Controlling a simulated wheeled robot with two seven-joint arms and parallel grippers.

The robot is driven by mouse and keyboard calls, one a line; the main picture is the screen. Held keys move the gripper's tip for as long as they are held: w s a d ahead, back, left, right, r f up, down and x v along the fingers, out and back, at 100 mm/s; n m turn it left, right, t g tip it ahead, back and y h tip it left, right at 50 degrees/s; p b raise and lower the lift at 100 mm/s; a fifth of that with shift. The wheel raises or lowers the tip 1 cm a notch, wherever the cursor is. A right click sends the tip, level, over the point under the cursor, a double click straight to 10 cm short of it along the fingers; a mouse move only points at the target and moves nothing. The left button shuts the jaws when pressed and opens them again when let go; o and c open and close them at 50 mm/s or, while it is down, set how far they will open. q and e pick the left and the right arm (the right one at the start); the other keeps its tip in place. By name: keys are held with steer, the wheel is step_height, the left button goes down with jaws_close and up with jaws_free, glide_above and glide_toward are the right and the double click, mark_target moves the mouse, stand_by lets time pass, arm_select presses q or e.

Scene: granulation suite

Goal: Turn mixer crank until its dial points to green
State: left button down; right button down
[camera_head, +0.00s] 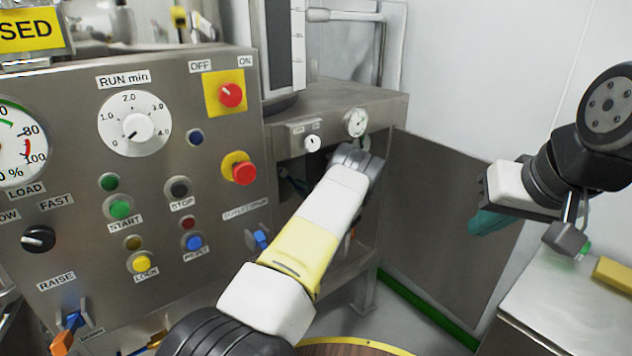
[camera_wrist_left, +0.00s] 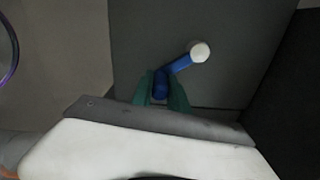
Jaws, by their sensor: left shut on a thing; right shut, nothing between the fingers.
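The mixer crank shows in the left wrist view as a blue bent arm (camera_wrist_left: 178,65) with a round white hub (camera_wrist_left: 200,52) on a grey panel. My left gripper (camera_wrist_left: 161,90) has its green fingers on both sides of the blue grip and is shut on it. In the head view my left arm covers the crank. A small round dial (camera_head: 357,122) sits on the steel housing just above my left wrist; its pointer is too small to read. My right gripper (camera_head: 487,221) is shut and empty, at the right, away from the mixer.
The control panel (camera_head: 80,80) with buttons, knobs and a load gauge (camera_head: 15,145) fills the left. A white knob (camera_head: 312,143) is beside the small dial. A steel table (camera_head: 570,300) with a yellow block (camera_head: 614,274) stands at the lower right. A grey panel (camera_head: 450,210) borders the crank area.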

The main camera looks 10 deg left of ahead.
arm_select(q)
steer(key=shift+s+a+f+m, duration=0.1)
steer(key=shift+s+f+m, duration=0.25)
steer(key=shift+m, duration=0.25)
steer(key=shift+f, duration=0.1)
steer(key=c, duration=1.3)
jaws_free()
steer(key=shift+a, duration=0.1)
steer(key=shift+v, duration=3.9)
